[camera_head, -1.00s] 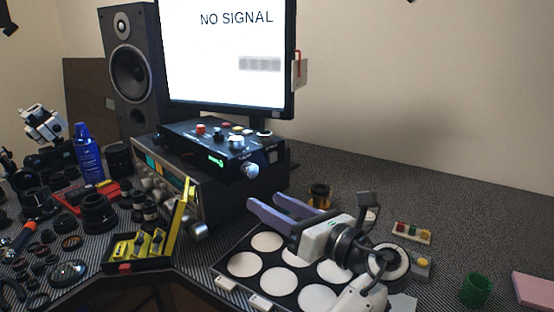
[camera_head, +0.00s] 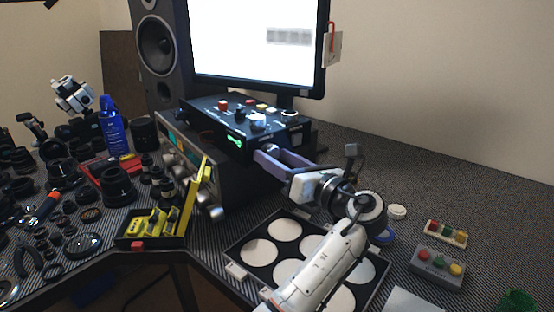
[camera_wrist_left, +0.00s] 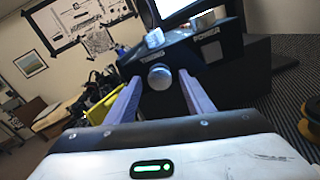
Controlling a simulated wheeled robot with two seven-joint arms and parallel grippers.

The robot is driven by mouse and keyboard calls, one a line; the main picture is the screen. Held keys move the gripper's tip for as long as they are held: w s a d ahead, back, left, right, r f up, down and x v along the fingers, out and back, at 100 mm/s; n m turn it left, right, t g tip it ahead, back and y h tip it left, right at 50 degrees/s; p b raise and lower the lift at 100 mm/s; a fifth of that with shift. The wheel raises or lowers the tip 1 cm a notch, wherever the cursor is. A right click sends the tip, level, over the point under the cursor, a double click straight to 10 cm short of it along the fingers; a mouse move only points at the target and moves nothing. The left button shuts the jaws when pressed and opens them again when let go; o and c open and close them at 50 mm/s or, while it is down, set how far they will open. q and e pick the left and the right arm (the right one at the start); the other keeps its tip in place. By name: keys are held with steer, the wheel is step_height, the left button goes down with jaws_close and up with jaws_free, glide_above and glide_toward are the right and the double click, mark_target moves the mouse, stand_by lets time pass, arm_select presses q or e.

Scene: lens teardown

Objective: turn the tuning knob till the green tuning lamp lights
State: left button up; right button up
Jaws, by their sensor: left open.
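The black control box (camera_head: 225,122) stands on a larger dark unit below the monitor. Its round silver tuning knob (camera_wrist_left: 160,77) shows in the left wrist view, under the word TUNING. My left gripper (camera_head: 264,153) is open at the box's front; in the wrist view its two purple fingers lie on either side of the knob, and I cannot tell whether they touch it. In the head view the fingers largely hide the knob. A small green light (camera_head: 234,139) glows on the box's front; I cannot tell whether it is the tuning lamp. My right gripper is out of view.
The monitor (camera_head: 255,60) has a white screen with a blurred grey bar. A tray with white round pads (camera_head: 285,230) lies below my left arm. A yellow open case (camera_head: 160,225) stands left. A grey button box (camera_head: 437,268) sits right.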

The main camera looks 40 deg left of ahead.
arm_select(q)
steer(key=shift+a, duration=0.1)
steer(key=c, duration=1)
steer(key=shift+c, duration=0.2)
